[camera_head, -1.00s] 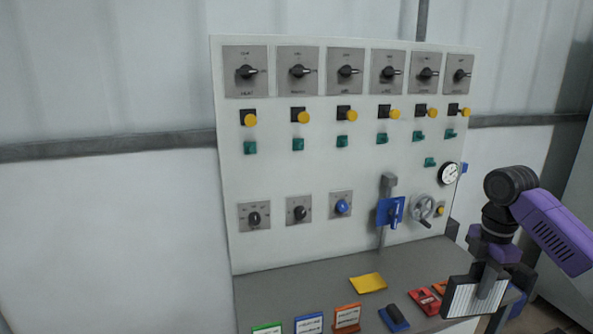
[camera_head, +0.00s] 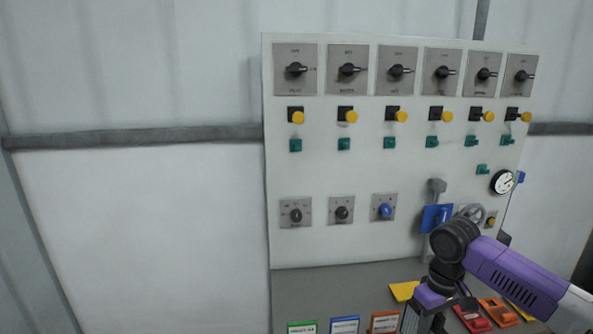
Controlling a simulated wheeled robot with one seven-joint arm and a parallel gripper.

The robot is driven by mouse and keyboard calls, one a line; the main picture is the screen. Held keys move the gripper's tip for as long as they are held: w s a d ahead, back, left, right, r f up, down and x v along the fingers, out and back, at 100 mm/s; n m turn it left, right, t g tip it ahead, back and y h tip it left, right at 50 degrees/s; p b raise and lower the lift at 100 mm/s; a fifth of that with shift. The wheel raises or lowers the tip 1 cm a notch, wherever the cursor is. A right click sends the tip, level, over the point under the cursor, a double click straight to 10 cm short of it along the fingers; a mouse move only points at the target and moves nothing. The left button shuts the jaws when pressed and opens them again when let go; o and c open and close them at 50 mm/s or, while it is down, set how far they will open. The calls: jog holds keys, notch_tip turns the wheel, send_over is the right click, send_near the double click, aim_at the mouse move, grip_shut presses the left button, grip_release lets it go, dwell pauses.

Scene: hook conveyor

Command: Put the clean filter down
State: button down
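My gripper (camera_head: 425,312) is at the bottom edge, right of centre, in front of the grey desk (camera_head: 330,282). It points down and its fingertips are cut off by the frame edge. The clean filter cannot be made out now. A second ago a white pleated filter with a dark frame showed at the gripper. I cannot tell whether it is still held below the frame.
A white control panel (camera_head: 400,165) with dials, yellow knobs and green switches rises behind the desk. Label stands, green (camera_head: 301,327), blue (camera_head: 345,325) and orange (camera_head: 385,322), stand along the front. A yellow plate (camera_head: 403,291) and red and orange items (camera_head: 472,319) lie nearby.

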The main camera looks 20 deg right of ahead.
jog(key=s+a+f, duration=0.2)
jog(key=a+f, duration=0.3)
jog(key=a, duration=0.4)
jog(key=s+a+f, duration=0.2)
jog(key=a+f, duration=0.3)
jog(key=a, duration=0.4)
jog(key=s+a+f+b, duration=0.1)
jog(key=s+a+f, duration=0.2)
jog(key=a+f, duration=0.3)
jog(key=a, duration=0.2)
jog(key=shift+a, duration=0.4)
jog(key=shift+d, duration=0.1)
jog(key=shift+s+d, duration=0.1)
